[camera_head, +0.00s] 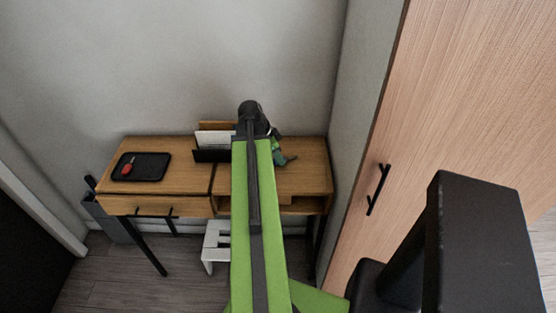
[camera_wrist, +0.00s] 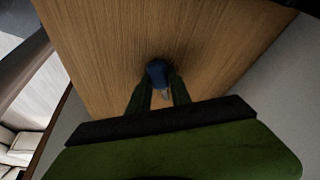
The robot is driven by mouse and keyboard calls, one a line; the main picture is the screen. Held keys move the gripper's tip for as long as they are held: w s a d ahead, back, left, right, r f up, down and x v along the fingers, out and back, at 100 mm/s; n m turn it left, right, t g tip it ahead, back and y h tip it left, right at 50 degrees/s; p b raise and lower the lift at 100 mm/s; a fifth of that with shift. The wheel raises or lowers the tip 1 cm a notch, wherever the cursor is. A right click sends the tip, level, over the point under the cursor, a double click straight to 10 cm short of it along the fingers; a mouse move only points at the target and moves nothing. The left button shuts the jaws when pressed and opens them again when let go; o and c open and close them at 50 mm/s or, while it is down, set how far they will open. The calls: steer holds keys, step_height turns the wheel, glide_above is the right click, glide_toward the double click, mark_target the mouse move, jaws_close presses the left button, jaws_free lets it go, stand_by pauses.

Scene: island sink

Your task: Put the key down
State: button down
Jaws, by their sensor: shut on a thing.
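My gripper (camera_wrist: 160,82) is shut on the key (camera_wrist: 157,71), which has a dark blue head and a small grey part between the green fingers. In the wrist view the key is above the wooden desk top; I cannot tell whether it touches it. In the head view my gripper (camera_head: 284,158) shows only partly, over the right half of the desk (camera_head: 305,178), to the right of my green arm. The key is not discernible in the head view.
A black tray (camera_head: 155,164) holding a red item (camera_head: 128,169) lies on the desk's left half. A letter holder (camera_head: 212,155) with white paper stands at the back middle. A white stool (camera_head: 216,245) is below. A wooden door (camera_head: 455,110) is at right.

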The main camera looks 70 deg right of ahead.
steer(key=shift+f, duration=0.15)
steer(key=c, duration=1.2)
jaws_free()
steer(key=shift+o, duration=0.2)
steer(key=shift+r, duration=0.35)
steer(key=p+v, duration=1.1)
steer(key=v, duration=0.1)
steer(key=shift+f, duration=0.1)
